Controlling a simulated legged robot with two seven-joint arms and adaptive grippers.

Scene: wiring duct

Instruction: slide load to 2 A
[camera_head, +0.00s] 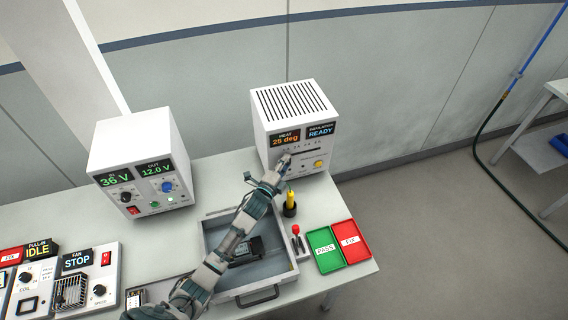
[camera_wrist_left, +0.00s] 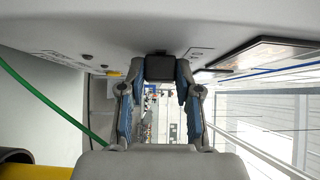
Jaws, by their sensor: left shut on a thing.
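The white tester box (camera_head: 290,115) stands at the back right of the bench, with displays reading "25 deg" and "READY". A row of small scale marks and a slot (camera_head: 312,152) run across its front panel; the scale figures are too small to read. My left gripper (camera_head: 283,160) is at the left part of this panel. In the left wrist view, my left gripper (camera_wrist_left: 160,80) is shut on a black slider knob (camera_wrist_left: 160,66) against the white panel. The knob is hidden behind the gripper in the head view. My right gripper is not in view.
My left arm passes over an open grey drawer (camera_head: 272,268) with a dark part (camera_head: 247,250) inside. A yellow-handled tool (camera_head: 290,198), a red-topped lever (camera_head: 296,230), and green (camera_head: 322,238) and red (camera_head: 351,240) trays are nearby. A power supply (camera_head: 140,160) stands left.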

